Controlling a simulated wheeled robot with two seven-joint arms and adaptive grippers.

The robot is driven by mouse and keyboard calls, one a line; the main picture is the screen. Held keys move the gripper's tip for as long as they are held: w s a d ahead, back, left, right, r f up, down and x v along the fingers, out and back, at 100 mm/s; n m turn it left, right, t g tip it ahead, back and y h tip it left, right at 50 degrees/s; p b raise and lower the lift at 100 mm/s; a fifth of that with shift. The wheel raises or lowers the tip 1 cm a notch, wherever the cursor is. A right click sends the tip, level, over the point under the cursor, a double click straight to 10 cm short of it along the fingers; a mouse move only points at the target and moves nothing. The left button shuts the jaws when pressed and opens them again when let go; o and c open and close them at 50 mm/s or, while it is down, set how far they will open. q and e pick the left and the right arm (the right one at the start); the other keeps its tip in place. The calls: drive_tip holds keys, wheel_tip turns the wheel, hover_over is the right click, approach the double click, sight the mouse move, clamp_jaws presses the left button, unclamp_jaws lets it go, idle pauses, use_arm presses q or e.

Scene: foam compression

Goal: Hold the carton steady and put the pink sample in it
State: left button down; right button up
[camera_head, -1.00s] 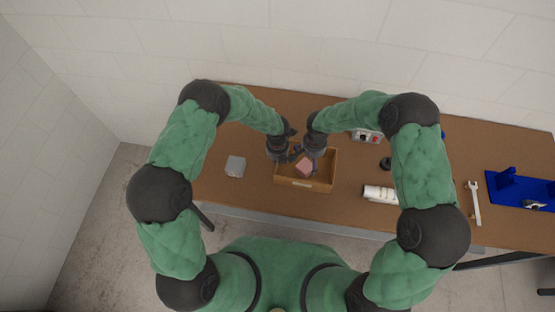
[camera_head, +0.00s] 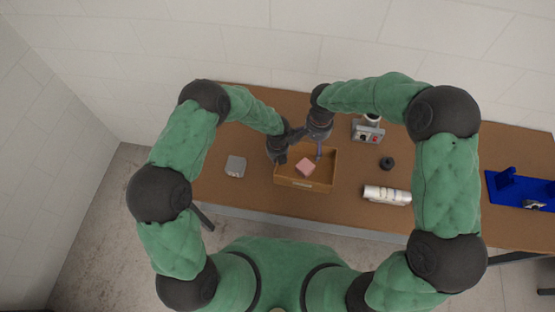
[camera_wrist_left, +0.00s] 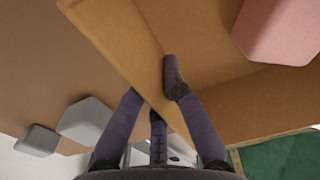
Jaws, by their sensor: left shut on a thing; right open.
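The open brown carton (camera_head: 318,187) stands on the table in front of me. The pink sample (camera_head: 305,167) lies inside it, apart from both grippers; it also shows at the upper right of the left wrist view (camera_wrist_left: 282,28). My left gripper (camera_head: 281,157) is shut on the carton's left wall. In the left wrist view its fingers (camera_wrist_left: 152,95) sit on either side of that wall (camera_wrist_left: 115,35). My right gripper (camera_head: 319,153) is open and empty, over the carton's back part, behind the sample. Its fingertips are small and hard to make out in the head view.
A grey block (camera_head: 235,166) lies left of the carton. To the right are a white can (camera_head: 386,195), a black cylinder (camera_head: 387,163) and a small device (camera_head: 367,131). A blue holder (camera_head: 520,190) is at the far right. Table between carton and can is clear.

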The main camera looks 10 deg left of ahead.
use_arm(q)
drive_tip(key=c, duration=1.3)
unclamp_jaws()
drive_tip(key=shift+r, duration=0.1)
wheel_tip(320, 180, up, 12)
drive_tip(key=shift+s, duration=0.1)
